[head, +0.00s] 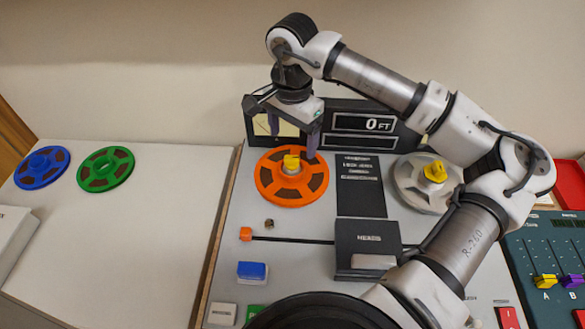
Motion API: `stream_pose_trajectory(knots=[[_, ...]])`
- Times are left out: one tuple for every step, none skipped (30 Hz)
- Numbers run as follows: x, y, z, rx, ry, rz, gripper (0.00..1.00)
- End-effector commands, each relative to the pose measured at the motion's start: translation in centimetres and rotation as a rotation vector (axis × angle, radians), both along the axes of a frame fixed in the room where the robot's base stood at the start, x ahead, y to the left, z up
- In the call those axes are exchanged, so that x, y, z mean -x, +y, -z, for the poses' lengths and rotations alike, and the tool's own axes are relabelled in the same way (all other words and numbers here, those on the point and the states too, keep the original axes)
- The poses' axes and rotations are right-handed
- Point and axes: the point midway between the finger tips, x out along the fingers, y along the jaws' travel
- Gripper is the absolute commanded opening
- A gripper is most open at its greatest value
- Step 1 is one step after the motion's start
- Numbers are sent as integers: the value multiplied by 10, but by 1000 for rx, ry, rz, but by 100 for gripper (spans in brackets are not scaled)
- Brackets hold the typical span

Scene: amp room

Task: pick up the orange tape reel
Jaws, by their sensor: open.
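The orange tape reel (262,181) lies flat on the left side of the tape machine's grey top (300,222). A yellow knob (291,162) stands at its centre. My gripper (292,140) is above the far part of the reel, pointing down. Its two fingers are apart, with nothing seen between them. From this view I cannot tell how high the fingertips are above the reel.
A grey reel (408,190) with a yellow knob is at the right, partly behind my arm. A blue reel (42,167) and a green reel (106,169) lie on the white counter (120,240). A display panel (364,123) stands behind my gripper.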

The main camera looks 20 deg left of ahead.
Motion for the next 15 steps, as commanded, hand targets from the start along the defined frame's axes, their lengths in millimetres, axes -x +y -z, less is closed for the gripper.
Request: stream_pose_trajectory(knots=[[0,0,8,0,3,1,81],[0,0,13,0,3,1,81],[0,0,18,0,1,1,81],[0,0,21,-1,2,1,81],[0,0,24,-1,2,0,81],[0,0,27,-1,0,0,81],[0,0,28,-1,0,0,81],[0,0,30,-1,0,0,81],[1,0,31,0,0,0,81],[1,0,33,0,1,0,81],[2,0,36,0,2,0,81],[3,0,40,0,3,0,81],[3,0,43,-2,4,0,81],[4,0,48,-2,4,0,81],[5,0,53,-2,4,0,81]])
